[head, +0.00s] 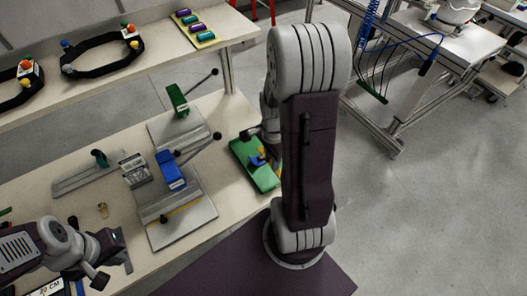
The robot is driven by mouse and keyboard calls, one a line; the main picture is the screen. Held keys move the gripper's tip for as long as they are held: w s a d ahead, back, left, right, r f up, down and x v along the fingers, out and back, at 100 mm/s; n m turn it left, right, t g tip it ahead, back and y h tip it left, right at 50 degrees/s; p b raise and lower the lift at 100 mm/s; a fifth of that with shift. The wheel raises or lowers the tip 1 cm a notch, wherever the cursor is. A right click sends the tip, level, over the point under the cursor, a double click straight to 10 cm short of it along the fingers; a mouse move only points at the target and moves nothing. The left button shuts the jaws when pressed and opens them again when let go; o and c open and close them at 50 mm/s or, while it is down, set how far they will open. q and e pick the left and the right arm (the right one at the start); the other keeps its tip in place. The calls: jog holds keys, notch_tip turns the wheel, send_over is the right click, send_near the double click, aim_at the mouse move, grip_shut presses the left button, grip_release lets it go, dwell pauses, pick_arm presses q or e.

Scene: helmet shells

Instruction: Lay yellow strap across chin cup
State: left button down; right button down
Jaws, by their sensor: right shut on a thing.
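A green tray (242,167) lies at the right end of the workbench. A small blue piece (257,161), which may be the chin cup, sits on it. A small bit of yellow, likely the yellow strap (262,151), shows right at the blue piece; I cannot tell whether they touch. My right gripper (250,134) is over the tray's far side, shut, with the yellow by it; my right arm hides much of this. My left gripper (112,268) is open and empty over the bench's near left part.
Metal fixture plates with a green clamp (177,98) and a blue clamp (171,171) stand on the workbench, left of the tray. Their long levers with black knobs stick out toward it. A back shelf holds black headbands (103,57) and a pad with coloured cylinders (196,25).

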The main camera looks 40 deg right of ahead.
jog(key=w+f, duration=0.3)
jog(key=w+d+f+p, duration=0.1)
jog(key=w+f, duration=0.3)
jog(key=w+d+f, duration=0.1)
jog(key=w+f, duration=0.2)
jog(key=w, duration=0.1)
jog(key=shift+d+f+p, duration=0.1)
jog(key=shift+f+p, duration=0.2)
jog(key=shift+p, duration=0.05)
jog(key=shift+w+d+f, duration=0.1)
jog(key=shift+w+f, duration=0.05)
jog(key=shift+f, duration=0.05)
jog(key=shift+f, duration=0.2)
